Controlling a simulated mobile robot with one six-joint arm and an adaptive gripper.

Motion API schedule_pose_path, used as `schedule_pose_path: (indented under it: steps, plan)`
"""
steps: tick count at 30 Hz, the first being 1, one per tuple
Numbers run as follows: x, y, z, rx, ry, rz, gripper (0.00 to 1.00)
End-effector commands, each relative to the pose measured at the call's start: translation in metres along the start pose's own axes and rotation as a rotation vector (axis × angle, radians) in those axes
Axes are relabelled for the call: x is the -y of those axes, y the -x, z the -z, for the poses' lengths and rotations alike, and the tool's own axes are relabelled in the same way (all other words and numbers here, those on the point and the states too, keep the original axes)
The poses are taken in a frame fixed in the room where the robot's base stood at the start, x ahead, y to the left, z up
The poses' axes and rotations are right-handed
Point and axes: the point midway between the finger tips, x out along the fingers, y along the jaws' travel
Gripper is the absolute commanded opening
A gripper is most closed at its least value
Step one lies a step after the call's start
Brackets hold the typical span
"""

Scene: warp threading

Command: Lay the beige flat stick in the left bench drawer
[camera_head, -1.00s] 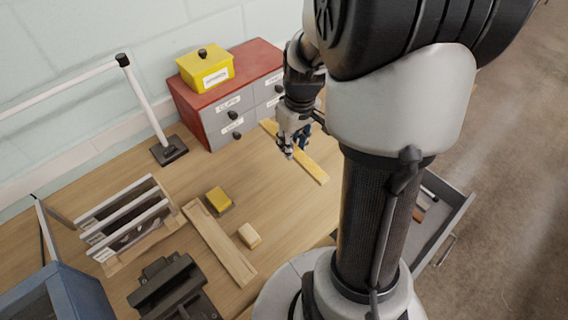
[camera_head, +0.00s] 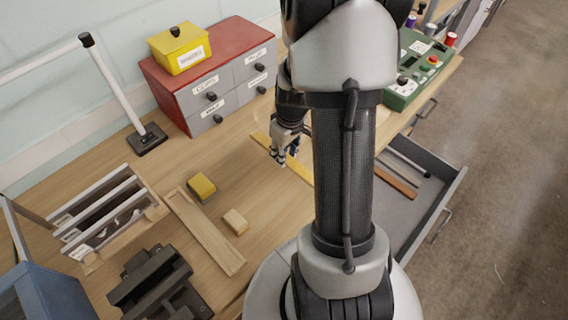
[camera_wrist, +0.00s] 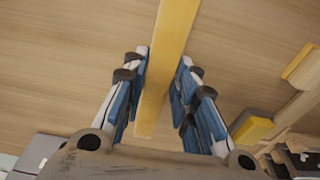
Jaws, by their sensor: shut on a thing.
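The beige flat stick (camera_head: 301,172), yellowish in this light, is in my gripper (camera_head: 280,156) over the bench top, in front of the red drawer box. In the wrist view the stick (camera_wrist: 170,40) runs lengthwise between the blue-padded fingers of my gripper (camera_wrist: 163,62), its near end close to the palm. My gripper is shut on it. I cannot tell how far it is above the wood. An open grey bench drawer (camera_head: 441,197) stands out at the right, partly hidden by my arm. A brown strip and a grey bar lie in it.
The red drawer box (camera_head: 215,55) carries a yellow container (camera_head: 180,48). A yellow block (camera_head: 201,187), a pale block (camera_head: 236,221), a wooden tray (camera_head: 218,240) and a slotted rack (camera_head: 128,215) stand left. A green control box (camera_head: 425,65) is at the back right.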

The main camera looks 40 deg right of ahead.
Motion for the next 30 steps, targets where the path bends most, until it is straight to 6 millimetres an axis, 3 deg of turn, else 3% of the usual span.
schedule_pose_path:
  steps: [11, 23, 24, 30]
  plan:
    - [0.001, -0.044, -0.006, 0.002, -0.001, 0.001, 0.00]
    - [0.000, -0.048, -0.006, 0.000, 0.000, 0.000, 0.00]
    - [0.000, -0.047, -0.006, 0.000, 0.000, 0.000, 0.28]
    - [0.000, -0.047, -0.006, 0.000, 0.000, 0.000, 0.41]
